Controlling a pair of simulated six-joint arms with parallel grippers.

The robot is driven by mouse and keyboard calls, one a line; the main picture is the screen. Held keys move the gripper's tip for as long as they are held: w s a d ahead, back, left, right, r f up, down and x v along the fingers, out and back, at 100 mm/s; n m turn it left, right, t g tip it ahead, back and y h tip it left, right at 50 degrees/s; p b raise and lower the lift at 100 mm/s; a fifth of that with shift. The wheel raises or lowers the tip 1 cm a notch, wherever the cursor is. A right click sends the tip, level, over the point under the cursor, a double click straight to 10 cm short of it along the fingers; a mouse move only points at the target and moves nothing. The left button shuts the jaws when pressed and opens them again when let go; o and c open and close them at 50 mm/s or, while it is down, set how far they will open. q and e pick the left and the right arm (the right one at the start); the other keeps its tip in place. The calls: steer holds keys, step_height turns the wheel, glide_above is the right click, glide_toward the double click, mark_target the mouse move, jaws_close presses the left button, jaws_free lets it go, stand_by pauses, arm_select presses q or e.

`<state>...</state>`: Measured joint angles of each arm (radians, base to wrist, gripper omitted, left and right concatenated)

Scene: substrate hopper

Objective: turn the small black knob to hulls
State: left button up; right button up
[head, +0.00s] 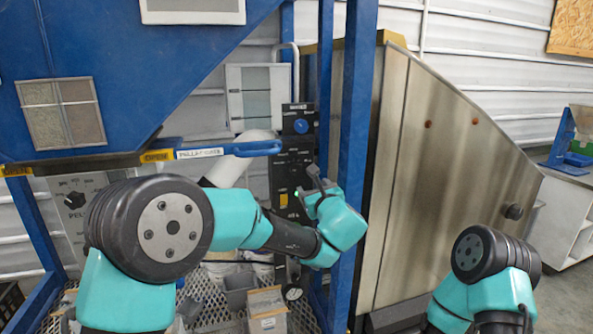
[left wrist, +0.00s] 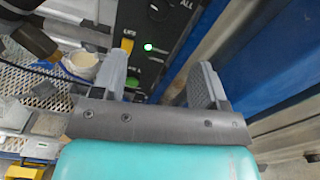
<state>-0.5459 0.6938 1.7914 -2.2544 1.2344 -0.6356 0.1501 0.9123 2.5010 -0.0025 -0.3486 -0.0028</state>
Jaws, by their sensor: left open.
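A small round black knob (left wrist: 158,12) is on a black control panel (left wrist: 140,22) at the top of the left wrist view, beside a label that reads ALL. Its pointer direction is too small to tell, and I cannot read a hulls label. My left gripper (left wrist: 160,78) is open and empty, its two fingers apart below the knob in that view, not touching it. In the head view the left gripper (head: 318,180) is in front of the black panel (head: 296,160) and hides part of it. My right gripper is out of view; only its arm shows at lower right.
The panel has a blue knob (head: 301,126), a yellow switch (head: 283,200) and a lit green lamp (left wrist: 148,47). A blue post (head: 357,110) stands right of the panel. Another dark knob (head: 74,200) is on a grey panel at left. A blue handle (head: 257,148) juts out nearby.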

mark_target(297, 169)
arm_select(q)
steer(key=x, duration=1.6)
steer(key=shift+w+a, duration=0.2)
steer(key=shift+w, duration=0.1)
steer(key=c, duration=0.9)
